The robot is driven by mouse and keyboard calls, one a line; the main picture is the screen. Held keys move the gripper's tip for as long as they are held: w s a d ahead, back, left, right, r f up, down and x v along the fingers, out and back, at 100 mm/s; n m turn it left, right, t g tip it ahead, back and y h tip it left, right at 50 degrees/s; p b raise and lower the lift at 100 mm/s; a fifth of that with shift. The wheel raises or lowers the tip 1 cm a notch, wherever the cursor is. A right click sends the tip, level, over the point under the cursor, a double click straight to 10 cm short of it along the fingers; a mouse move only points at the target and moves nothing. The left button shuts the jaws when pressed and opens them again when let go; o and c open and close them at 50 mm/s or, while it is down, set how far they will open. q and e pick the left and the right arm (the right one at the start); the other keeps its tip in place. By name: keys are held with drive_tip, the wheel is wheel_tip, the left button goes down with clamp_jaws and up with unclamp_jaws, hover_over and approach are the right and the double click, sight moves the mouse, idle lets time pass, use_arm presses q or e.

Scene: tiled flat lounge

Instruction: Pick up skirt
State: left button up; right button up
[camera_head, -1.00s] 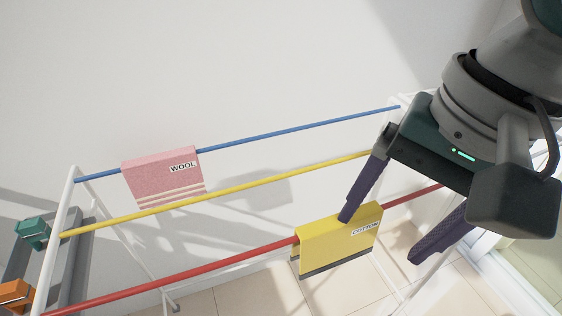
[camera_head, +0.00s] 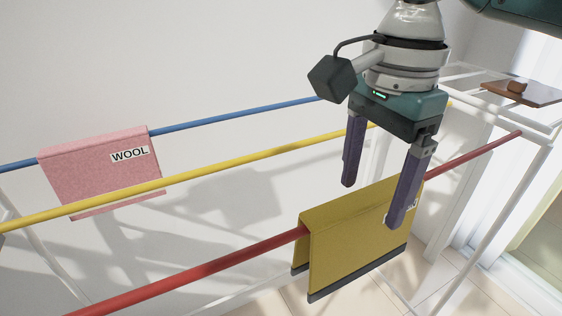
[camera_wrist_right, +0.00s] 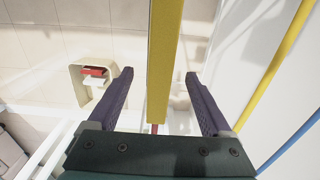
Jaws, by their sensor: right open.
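A yellow cloth (camera_head: 345,245) with a dark grey hem hangs folded over the red rail (camera_head: 230,255). I cannot tell for sure that it is the skirt. Its white label is mostly hidden behind a finger. My right gripper (camera_head: 371,205) is open just above the cloth, one purple finger on the near side and one on the far side. In the right wrist view the cloth's top edge (camera_wrist_right: 166,50) runs between the open fingers (camera_wrist_right: 160,73), with a gap on each side. A pink cloth (camera_head: 95,172) labelled WOOL hangs over the blue rail (camera_head: 235,117). My left gripper is out of view.
The yellow rail (camera_head: 215,172) runs between the blue and red rails. White rack legs (camera_head: 495,215) stand at the right. A brown board (camera_head: 520,92) lies at the far right. A beige bin-like container (camera_wrist_right: 78,85) shows on the floor in the wrist view.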

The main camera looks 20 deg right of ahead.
sight(358, 233)
wheel_tip(358, 233, down, 5)
drive_tip(key=shift+a+b, duration=0.15)
drive_tip(key=shift+b, duration=0.5)
clamp_jaws()
